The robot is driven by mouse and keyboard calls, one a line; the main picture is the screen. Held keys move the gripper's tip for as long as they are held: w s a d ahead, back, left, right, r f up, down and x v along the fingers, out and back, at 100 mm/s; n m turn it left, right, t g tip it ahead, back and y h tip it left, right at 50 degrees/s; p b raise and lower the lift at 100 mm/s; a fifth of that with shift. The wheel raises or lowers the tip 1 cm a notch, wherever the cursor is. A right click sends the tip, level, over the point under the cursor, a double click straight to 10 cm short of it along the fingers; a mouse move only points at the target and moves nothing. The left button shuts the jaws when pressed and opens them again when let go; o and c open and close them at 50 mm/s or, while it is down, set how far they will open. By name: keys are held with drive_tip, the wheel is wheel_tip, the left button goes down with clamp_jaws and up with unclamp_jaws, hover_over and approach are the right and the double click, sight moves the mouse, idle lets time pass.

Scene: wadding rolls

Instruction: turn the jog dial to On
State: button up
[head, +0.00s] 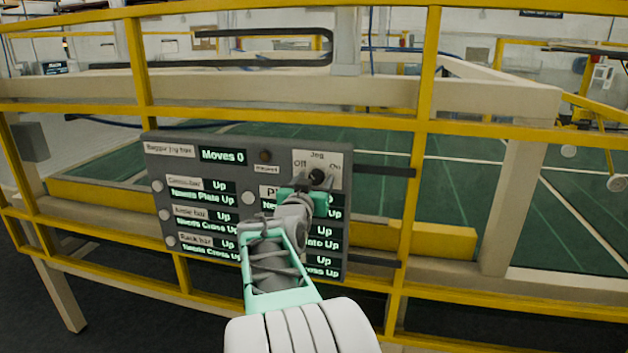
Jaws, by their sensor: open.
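The jog dial (317,176) is a dark round knob on a light plate (329,161) at the top right of the grey control panel (213,143). The plate reads "Jog", with "Off" at upper left and "On" at upper right. My gripper (314,187) is open, just below and in front of the dial. Its fingers cover the dial's lower part, so I cannot tell which way the dial points or whether they touch it. My arm comes up from the bottom centre and hides part of the panel's middle.
The panel hangs on a yellow rail fence (419,150). It has label displays such as "Moves 0" (222,156) and several round buttons, one at left (158,186). Behind the fence are a beige frame (522,160) and green floor (460,185).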

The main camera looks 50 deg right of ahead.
drive_tip(key=shift+c, duration=0.5)
clamp_jaws()
